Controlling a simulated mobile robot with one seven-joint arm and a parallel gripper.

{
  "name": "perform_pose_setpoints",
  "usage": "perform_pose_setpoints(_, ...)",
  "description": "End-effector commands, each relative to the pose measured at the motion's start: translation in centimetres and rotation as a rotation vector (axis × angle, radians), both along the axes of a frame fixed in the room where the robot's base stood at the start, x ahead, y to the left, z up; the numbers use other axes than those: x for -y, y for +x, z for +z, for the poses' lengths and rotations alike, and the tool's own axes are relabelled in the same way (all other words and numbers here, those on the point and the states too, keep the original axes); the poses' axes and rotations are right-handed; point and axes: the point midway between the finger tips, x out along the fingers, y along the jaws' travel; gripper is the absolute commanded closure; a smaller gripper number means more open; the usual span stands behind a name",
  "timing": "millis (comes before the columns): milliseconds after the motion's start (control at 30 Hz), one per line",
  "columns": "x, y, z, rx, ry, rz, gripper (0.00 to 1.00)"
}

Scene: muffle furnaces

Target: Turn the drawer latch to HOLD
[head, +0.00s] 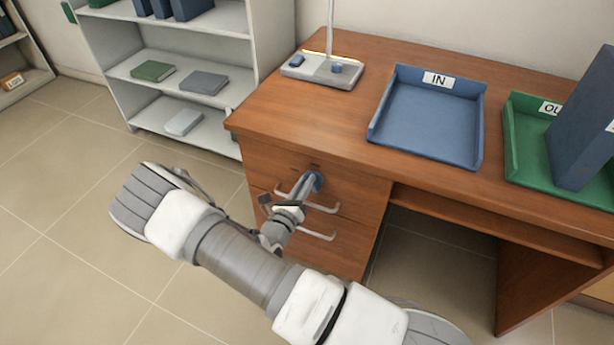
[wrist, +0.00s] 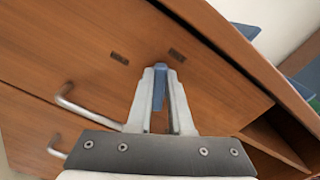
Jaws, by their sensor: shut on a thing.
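The drawer latch (head: 316,179) is a blue knob on the front of the desk's top drawer, near its upper edge. In the wrist view the blue latch (wrist: 159,90) shows between the two pale fingers. My gripper (head: 309,184) is at the drawer front, shut on the latch; it also fills the middle of the wrist view (wrist: 160,80). Two small dark marks sit on the wood, one left (wrist: 119,58) and one right (wrist: 177,54) of the latch; their lettering is too small to read. The fingers hide part of the latch.
Metal drawer handles (head: 318,236) stick out below my gripper. The wooden desk (head: 350,75) carries a lamp base (head: 322,70), a blue IN tray (head: 425,145), a green tray (head: 522,150) and a blue binder (head: 585,125). A shelf (head: 110,72) stands behind left. Floor at left is clear.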

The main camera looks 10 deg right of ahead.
Motion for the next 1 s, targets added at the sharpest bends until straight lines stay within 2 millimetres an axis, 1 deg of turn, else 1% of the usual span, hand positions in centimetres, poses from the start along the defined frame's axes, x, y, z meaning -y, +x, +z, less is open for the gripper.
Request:
perform_pose_setpoints(33,-0.1,0.0,0.3,-0.026,-0.035,0.001,1.00)
perform_pose_setpoints(700,-0.8,0.5,-1.0,-0.399,-0.548,0.001,1.00)
perform_pose_setpoints(1000,-0.8,0.6,-1.5,-0.540,-0.742,0.000,1.00)
